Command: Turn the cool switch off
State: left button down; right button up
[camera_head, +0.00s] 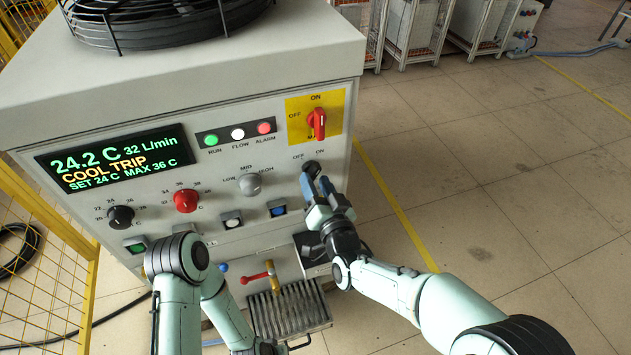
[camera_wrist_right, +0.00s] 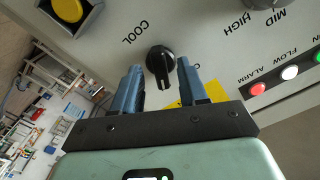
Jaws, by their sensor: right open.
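The cool switch is a small black rotary knob (camera_head: 311,169) on the right of the machine's front panel, under the OFF and ON labels. In the right wrist view, the knob (camera_wrist_right: 160,62) shows beside the word COOL. My right gripper (camera_head: 315,183) is open at the panel. Its two blue fingers (camera_wrist_right: 157,82) stand on either side of the knob, with a visible gap on each side. I cannot tell its exact setting. My left arm shows at the lower left, but its gripper is not in view.
A red main switch (camera_head: 317,123) on a yellow plate sits above. The grey MID knob (camera_head: 250,185) and blue button (camera_head: 278,210) are to the left. The display (camera_head: 117,159) reads COOL TRIP. A drip grate (camera_head: 290,312) juts out below. Open floor lies right.

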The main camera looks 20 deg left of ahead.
jog(key=shift+w+a, duration=0.3)
jog(key=shift+w, duration=0.15)
grip_shut()
